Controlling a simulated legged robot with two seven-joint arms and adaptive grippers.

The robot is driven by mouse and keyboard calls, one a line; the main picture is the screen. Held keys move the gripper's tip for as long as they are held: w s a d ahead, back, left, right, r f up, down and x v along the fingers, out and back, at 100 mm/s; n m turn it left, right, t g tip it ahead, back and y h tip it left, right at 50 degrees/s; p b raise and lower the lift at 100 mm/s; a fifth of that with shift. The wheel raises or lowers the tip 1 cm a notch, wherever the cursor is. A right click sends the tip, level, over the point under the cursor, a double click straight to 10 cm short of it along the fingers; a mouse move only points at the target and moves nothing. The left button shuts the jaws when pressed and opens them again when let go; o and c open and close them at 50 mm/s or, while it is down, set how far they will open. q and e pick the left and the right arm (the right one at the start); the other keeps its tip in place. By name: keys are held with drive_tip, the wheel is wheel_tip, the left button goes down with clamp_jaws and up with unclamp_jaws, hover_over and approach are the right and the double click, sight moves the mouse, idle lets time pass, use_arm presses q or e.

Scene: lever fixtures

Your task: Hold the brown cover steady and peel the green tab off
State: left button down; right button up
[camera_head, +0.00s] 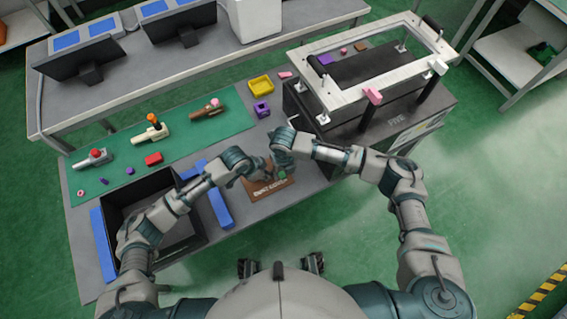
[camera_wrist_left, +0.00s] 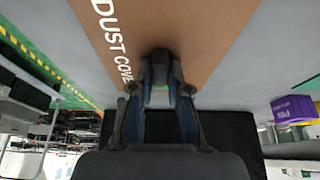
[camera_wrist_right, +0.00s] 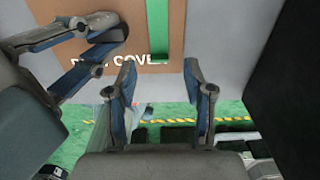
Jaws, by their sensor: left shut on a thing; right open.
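The brown cover (camera_head: 262,191) lies on the table in front of me, with white lettering reading "DUST COVER". My left gripper (camera_wrist_left: 160,80) is shut on an edge of the brown cover (camera_wrist_left: 205,30) beside the lettering; it also shows at the left of the right wrist view (camera_wrist_right: 118,28). The green tab (camera_wrist_right: 158,30) is a strip across the cover, and its lower end lies just ahead of my right gripper. My right gripper (camera_wrist_right: 163,80) is open and empty, its fingers to either side of the tab's line. In the head view the arms partly hide the cover and green tab (camera_head: 282,175).
A black bin (camera_head: 113,205) with blue strips (camera_head: 220,207) beside it stands left of the cover. A black fixture with a white frame (camera_head: 322,98) stands to the right. A green mat (camera_head: 185,137) with several tools, a yellow tray (camera_head: 261,84) and a purple block (camera_head: 262,109) lie behind.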

sight(284, 178)
drive_tip(key=shift+f, duration=1.6)
drive_tip(key=shift+c, duration=0.2)
clamp_jaws()
